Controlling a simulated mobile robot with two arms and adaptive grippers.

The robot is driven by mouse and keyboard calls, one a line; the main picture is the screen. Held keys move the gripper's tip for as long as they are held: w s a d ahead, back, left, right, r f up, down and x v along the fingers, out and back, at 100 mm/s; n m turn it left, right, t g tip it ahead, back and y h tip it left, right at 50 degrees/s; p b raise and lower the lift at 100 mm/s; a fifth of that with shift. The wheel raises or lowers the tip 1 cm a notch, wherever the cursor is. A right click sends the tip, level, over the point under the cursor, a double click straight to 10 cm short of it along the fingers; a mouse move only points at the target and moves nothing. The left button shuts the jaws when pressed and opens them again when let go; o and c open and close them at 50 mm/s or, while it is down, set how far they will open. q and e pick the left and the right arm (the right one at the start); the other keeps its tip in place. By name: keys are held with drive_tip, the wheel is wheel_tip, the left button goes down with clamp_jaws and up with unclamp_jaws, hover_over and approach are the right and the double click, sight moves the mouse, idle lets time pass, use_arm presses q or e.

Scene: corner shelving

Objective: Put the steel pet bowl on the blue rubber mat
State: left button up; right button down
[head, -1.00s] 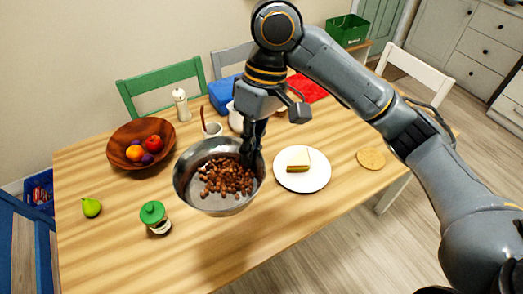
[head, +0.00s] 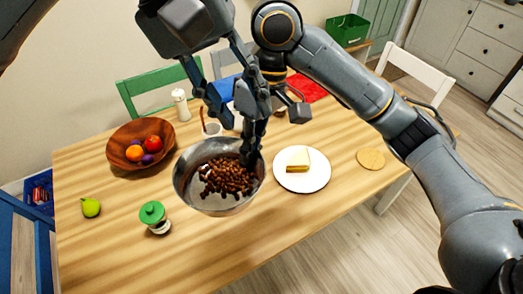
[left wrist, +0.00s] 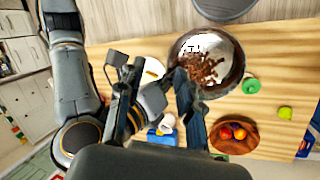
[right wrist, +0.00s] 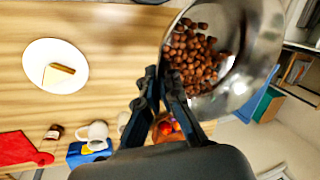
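The steel pet bowl (head: 186,187), with brown kibble inside, appears held above the table's front part. My right gripper (head: 249,158) is shut on the bowl's right rim. The right wrist view shows its fingers (right wrist: 164,88) close together at the rim of the bowl (right wrist: 262,50). My left gripper (head: 240,112) hangs above and behind the bowl, empty. Its fingers (left wrist: 155,92) are spread apart in the left wrist view, with the bowl (left wrist: 236,70) beyond them. I cannot make out a blue rubber mat in any view.
The wooden table (head: 110,240) carries a fruit bowl (head: 125,163), a green-lidded jar (head: 153,214), a pear (head: 91,207), a plate with a sandwich (head: 315,183), a cork coaster (head: 371,158), a white mug (head: 212,129) and a blue object (head: 223,92).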

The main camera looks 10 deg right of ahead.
sight(256, 191)
drive_tip(key=shift+s, duration=0.1)
use_arm(q)
drive_tip(key=s+d+f+m+t+y, duration=0.2)
drive_tip(key=s+f+m+t+y, duration=0.1)
drive_tip(key=s+f+m+y, duration=0.3)
drive_tip(key=shift+m+h, duration=0.6)
drive_tip(key=shift+h, duration=0.1)
drive_tip(key=f, duration=0.3)
drive_tip(key=w+f, duration=0.1)
drive_tip(key=f, duration=0.3)
drive_tip(key=w+a+f, duration=0.1)
drive_tip(key=f, duration=0.2)
drive_tip(key=shift+w+f, duration=0.15)
drive_tip(key=shift+w, duration=0.1)
drive_tip(key=shift+c, duration=0.2)
clamp_jaws()
drive_tip(key=shift+d, duration=0.1)
use_arm(e)
drive_tip(key=c, duration=1.4)
unclamp_jaws()
drive_tip(key=shift+c, duration=0.2)
